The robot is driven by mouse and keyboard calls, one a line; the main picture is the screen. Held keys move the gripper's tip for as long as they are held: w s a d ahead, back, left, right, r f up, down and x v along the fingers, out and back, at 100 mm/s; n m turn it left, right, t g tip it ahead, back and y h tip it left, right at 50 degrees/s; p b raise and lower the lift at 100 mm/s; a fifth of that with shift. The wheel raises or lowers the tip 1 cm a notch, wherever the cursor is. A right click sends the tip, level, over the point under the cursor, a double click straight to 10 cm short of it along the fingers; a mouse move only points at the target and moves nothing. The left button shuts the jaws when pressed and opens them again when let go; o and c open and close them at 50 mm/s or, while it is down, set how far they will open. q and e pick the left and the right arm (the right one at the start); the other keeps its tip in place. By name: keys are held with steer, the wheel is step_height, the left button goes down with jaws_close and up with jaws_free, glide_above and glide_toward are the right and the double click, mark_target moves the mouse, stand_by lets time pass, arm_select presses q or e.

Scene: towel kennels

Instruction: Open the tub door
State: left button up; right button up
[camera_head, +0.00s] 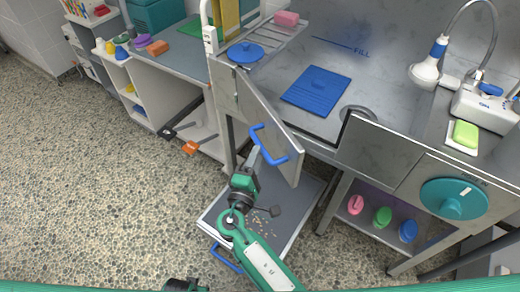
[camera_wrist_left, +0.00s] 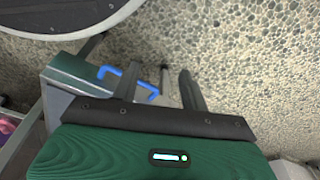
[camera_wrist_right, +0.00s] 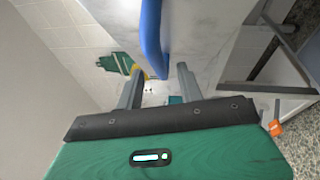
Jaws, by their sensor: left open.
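The tub door (camera_head: 277,118) is a grey metal panel at the tub's front. It stands swung outward, hinged at its left side, with a gap between its free edge and the tub front. Its blue handle (camera_head: 269,147) faces me and also shows in the right wrist view (camera_wrist_right: 151,38). My right gripper (camera_head: 256,157) is at the handle. In the right wrist view its fingers (camera_wrist_right: 159,72) are apart, with the handle's bar between or just beyond their tips; contact is unclear. My left gripper (camera_wrist_left: 160,72) is open and empty, low over the floor.
A low grey tray (camera_head: 290,222) with a blue handle (camera_head: 226,259) lies under the door. The steel tub holds a blue mat (camera_head: 317,90). A shower head (camera_head: 425,73) stands right. An orange-tipped bar (camera_head: 190,147) juts out left. Speckled floor is free at left.

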arm_select(q)
steer(key=r, duration=0.1)
steer(key=w+r, duration=0.1)
steer(key=r, duration=0.1)
steer(key=r+b, duration=0.1)
steer(key=shift+w+d+r, duration=0.2)
steer(key=shift+d, duration=0.1)
arm_select(e)
steer(key=v, duration=0.9)
steer(key=shift+s+a, duration=0.15)
steer(key=shift+s, duration=0.1)
